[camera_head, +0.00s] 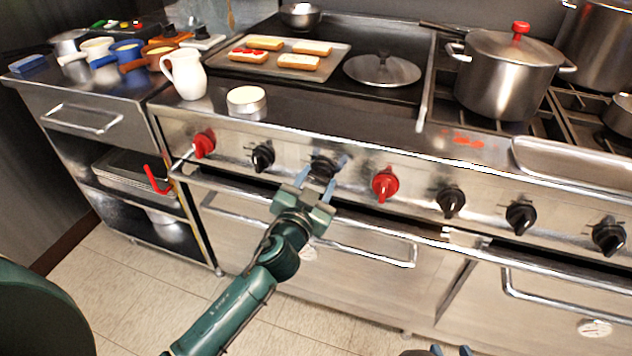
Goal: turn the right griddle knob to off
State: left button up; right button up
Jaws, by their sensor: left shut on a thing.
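The right griddle knob (322,168) is a black knob on the steel front panel below the griddle (300,98), between another black knob (262,157) and a red knob (385,185). My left gripper (323,177) is at this knob, its blue fingertips on either side, shut on it. The gripper partly covers the knob, so its pointer cannot be read. My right gripper (437,351) only just shows at the bottom edge; its jaw opening cannot be told.
A rail and oven handle (340,250) run below the knobs. A tray of bread slices (275,62), a domed lid (382,70) and a white jug (185,74) stand on top. A lidded pot (505,75) is at right. More knobs (450,202) line the panel.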

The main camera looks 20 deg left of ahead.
pick_arm(q)
jog(key=shift+c, duration=0.6)
jog(key=shift+m, duration=0.3)
jog(key=m, duration=0.3)
jog(key=shift+m, duration=0.3)
jog(key=m, duration=0.2)
jog(key=shift+m+p, duration=0.4)
jog(key=m, duration=0.3)
jog(key=shift+m+p, duration=0.3)
jog(key=shift+m, duration=1.6)
pick_arm(e)
jog(key=shift+w+a+f, duration=0.15)
jog(key=shift+w+a, duration=0.15)
jog(key=shift+a, duration=0.05)
jog(key=shift+g, duration=0.3)
